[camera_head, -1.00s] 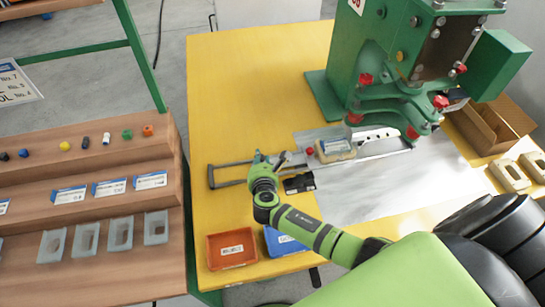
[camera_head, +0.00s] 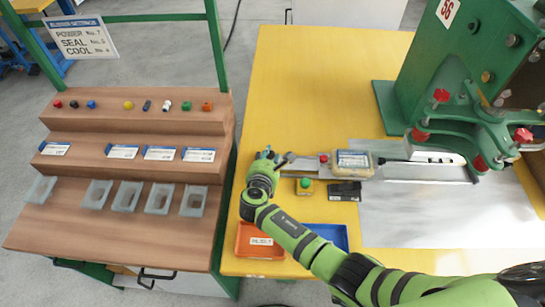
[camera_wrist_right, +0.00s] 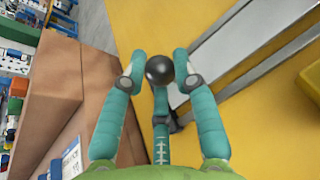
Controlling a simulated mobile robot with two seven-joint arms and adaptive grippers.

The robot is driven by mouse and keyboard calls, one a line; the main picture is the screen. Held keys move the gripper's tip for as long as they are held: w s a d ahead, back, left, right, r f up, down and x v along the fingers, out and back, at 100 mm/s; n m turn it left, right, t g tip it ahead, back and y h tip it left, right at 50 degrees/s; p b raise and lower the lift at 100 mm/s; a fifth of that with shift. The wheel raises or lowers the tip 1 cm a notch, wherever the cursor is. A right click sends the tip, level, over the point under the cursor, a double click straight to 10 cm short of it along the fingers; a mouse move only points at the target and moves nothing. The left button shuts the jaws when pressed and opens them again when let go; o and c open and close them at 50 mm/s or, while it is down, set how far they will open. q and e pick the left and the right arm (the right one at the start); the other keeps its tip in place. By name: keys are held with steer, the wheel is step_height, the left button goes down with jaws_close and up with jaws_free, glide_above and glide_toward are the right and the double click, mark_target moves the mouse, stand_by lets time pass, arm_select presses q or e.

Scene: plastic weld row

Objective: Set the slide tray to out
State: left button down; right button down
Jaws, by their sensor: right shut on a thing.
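The slide tray (camera_head: 308,167) is a grey metal slide on rails that runs left from under the green press (camera_head: 450,60). It carries a beige block with a labelled top (camera_head: 353,163), left of and clear of the press head. My right gripper (camera_head: 268,160) is at the slide's left end. In the right wrist view its fingers (camera_wrist_right: 159,75) are closed around a round black knob (camera_wrist_right: 159,68), with the metal slide (camera_wrist_right: 225,45) stretching away to the upper right. My left gripper is not in view.
A small yellow box with a green button (camera_head: 305,186) and a black box (camera_head: 345,191) sit near the slide. A wooden stepped rack (camera_head: 140,150) stands left. The yellow table behind is clear.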

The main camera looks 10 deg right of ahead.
steer(key=shift+w+a+r, duration=0.2)
steer(key=shift+w+r, duration=0.05)
steer(key=shift+r, duration=0.2)
steer(key=c, duration=1)
jaws_free()
steer(key=shift+o, duration=0.2)
steer(key=shift+a+f, duration=0.1)
steer(key=shift+f, duration=0.1)
steer(key=shift+s, duration=0.1)
steer(key=shift+s, duration=0.1)
steer(key=v, duration=1.1)
steer(key=shift+s+a, duration=0.2)
steer(key=shift+s, duration=0.15)
steer(key=shift+r, duration=0.1)
